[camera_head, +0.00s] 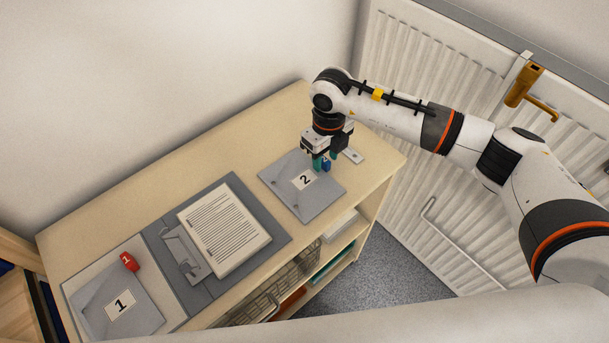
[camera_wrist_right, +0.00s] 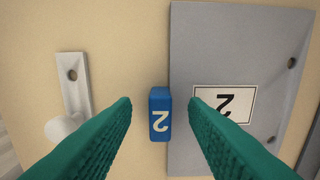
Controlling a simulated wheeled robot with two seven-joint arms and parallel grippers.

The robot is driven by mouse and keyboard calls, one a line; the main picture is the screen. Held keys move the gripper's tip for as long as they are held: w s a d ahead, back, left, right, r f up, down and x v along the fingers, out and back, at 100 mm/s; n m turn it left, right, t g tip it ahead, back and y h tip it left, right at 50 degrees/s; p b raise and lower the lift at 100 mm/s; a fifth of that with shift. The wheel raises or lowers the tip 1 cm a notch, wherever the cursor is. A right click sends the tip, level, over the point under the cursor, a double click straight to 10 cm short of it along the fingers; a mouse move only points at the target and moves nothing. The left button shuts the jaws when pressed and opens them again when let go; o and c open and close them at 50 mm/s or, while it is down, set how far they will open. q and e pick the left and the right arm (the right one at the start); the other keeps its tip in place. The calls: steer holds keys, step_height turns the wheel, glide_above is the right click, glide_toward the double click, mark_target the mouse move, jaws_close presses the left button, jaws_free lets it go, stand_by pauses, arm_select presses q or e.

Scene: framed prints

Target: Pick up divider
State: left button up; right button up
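A grey divider (camera_head: 318,201) with a white "2" label lies flat on the wooden cabinet top. It also shows in the right wrist view (camera_wrist_right: 235,50). Its blue tab (camera_wrist_right: 160,114), marked "2", sticks out from the divider's edge. My right gripper (camera_wrist_right: 160,102) is open, with its green fingers on either side of the blue tab in the wrist view. I cannot tell whether the fingers touch it. In the head view the right gripper (camera_head: 319,161) points down over the tab's edge of the divider and partly hides the tab. My left gripper is not in view.
An open binder with printed pages (camera_head: 222,228) lies left of the divider. Another grey divider (camera_head: 122,302) with a "1" label and red tab (camera_head: 130,261) lies at its left side. A small metal piece (camera_head: 353,156) lies near the divider. A white radiator-like door panel stands right.

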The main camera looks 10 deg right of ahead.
steer(key=shift+f, duration=0.35)
steer(key=shift+c, duration=0.6)
jaws_close()
steer(key=shift+r, duration=0.1)
